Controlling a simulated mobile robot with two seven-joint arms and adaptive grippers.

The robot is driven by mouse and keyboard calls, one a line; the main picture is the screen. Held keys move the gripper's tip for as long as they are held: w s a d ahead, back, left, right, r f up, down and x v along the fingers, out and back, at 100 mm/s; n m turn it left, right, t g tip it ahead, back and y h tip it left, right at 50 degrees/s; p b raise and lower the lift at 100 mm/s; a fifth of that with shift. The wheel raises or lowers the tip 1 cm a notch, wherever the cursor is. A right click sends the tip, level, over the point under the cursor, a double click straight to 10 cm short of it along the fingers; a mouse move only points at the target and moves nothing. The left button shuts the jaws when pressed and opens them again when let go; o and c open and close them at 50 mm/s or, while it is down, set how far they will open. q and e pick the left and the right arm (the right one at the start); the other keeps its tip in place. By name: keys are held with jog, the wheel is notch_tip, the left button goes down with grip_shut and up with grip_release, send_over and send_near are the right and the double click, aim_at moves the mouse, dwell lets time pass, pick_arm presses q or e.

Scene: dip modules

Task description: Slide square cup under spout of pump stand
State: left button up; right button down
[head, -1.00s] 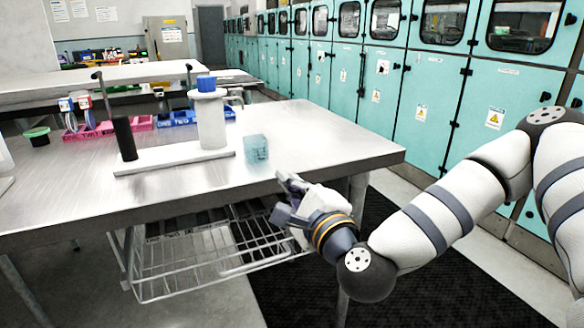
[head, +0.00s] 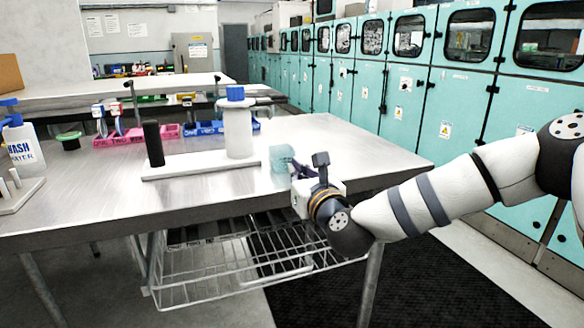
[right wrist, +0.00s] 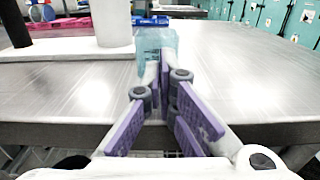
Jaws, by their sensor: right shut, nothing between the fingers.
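The square cup (head: 283,157) is a translucent pale teal block near the table's right front edge, just right of the white pump stand (head: 200,166). The stand is a long white base with a black cylinder (head: 153,144) and a tall white bottle (head: 237,130) with a blue cap; I cannot make out the spout clearly. My right gripper (head: 298,172) is shut and empty at the table edge, close in front of the cup. In the right wrist view the cup (right wrist: 157,40) stands just beyond the fingertips (right wrist: 158,70); contact cannot be told. My left gripper is not in view.
Blue bins (head: 206,128) and pink bins (head: 118,138) lie behind the stand. A wash bottle (head: 20,145) stands at the far left. The steel table (head: 350,150) is bare right of the cup. A wire shelf (head: 215,275) hangs below.

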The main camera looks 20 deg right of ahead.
aim_at(287, 162)
jog(key=shift+w, duration=1.4)
jog(key=w+b, duration=0.2)
jog(key=w, duration=0.1)
jog(key=shift+a+f, duration=0.1)
jog(key=shift+f, duration=0.3)
jog(key=shift+w+r, duration=0.2)
jog(key=shift+r, duration=0.05)
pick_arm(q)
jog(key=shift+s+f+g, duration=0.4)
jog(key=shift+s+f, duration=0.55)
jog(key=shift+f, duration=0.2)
pick_arm(e)
jog(key=shift+r, duration=0.2)
jog(key=shift+s, duration=0.1)
